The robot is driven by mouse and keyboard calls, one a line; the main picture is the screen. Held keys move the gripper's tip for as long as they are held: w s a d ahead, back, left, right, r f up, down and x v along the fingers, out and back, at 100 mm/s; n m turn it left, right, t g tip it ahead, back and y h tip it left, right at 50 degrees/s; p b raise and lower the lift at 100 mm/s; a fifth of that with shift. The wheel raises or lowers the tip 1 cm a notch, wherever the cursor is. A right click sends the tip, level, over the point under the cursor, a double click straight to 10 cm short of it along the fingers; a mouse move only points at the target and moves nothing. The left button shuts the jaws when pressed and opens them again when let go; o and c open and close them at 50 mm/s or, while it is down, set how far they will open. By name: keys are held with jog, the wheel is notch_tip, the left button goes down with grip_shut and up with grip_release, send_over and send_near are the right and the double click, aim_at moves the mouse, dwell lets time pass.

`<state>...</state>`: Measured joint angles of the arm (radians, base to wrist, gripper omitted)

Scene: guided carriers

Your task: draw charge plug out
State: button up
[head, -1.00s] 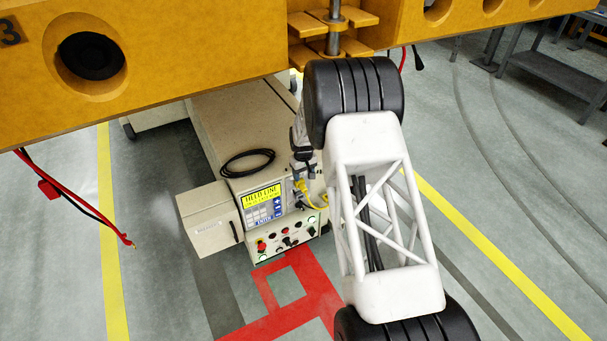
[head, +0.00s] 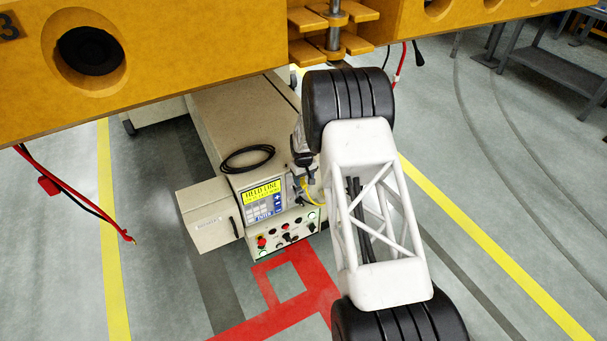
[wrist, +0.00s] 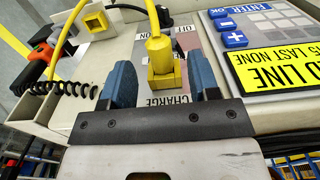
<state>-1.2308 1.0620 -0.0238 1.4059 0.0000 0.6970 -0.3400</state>
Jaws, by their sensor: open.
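The yellow charge plug (wrist: 161,55) with its yellow cable sits upright on a plate marked CHARGE, ON and OFF in the wrist view. My gripper (wrist: 159,74) is open, with one blue finger on each side of the plug. A gap shows between the plug and each finger, so they look apart from it. The plug's lower end is hidden at the plate. In the head view my gripper (head: 301,164) is at the right side of the beige cabinet's panel, and only the yellow cable (head: 314,193) shows clearly there.
The keypad display (wrist: 275,60) lies right of the plug. A yellow square socket (wrist: 97,21), a black coiled cord (wrist: 70,88) and an orange-black handle (wrist: 40,58) lie left. A large orange beam (head: 180,75) hangs over the cabinet (head: 235,105).

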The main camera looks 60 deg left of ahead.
aim_at(302, 183)
jog(key=shift+f, duration=1.35)
grip_shut()
